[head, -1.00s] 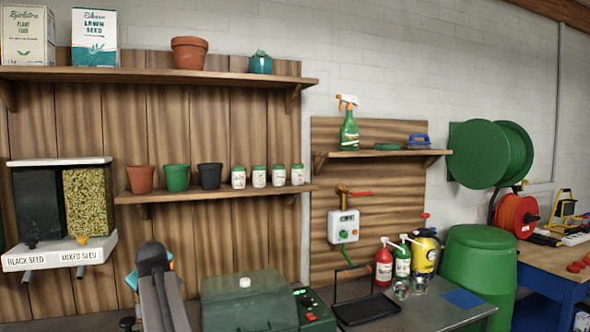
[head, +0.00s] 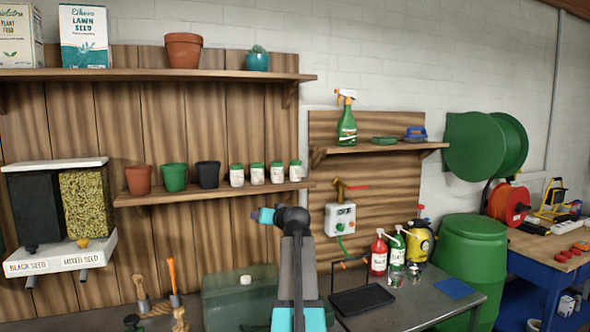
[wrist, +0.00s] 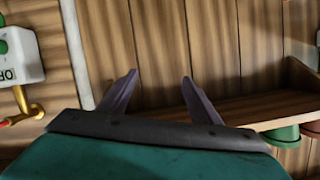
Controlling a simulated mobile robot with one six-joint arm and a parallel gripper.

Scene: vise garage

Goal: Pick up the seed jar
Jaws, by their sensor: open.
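Several small white jars with green lids (head: 257,173) stand upright in a row at the right end of the lower wooden shelf (head: 215,192) in the head view. I cannot tell which is the seed jar. My arm rises in front of and below the shelf's right end; its teal wrist part (head: 265,215) is just under the jars in that view, and the fingers cannot be made out there. In the upside-down wrist view, my gripper (wrist: 160,76) is open, its two fingers apart with only wooden wall boards between them. No jar shows in that view.
Red, green and black pots (head: 174,177) stand left of the jars. The upper shelf (head: 150,75) hangs above them. A seed dispenser (head: 60,262) is at left, a tap box (head: 340,218) at right. Wooden-handled tools (head: 172,275) stand low left.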

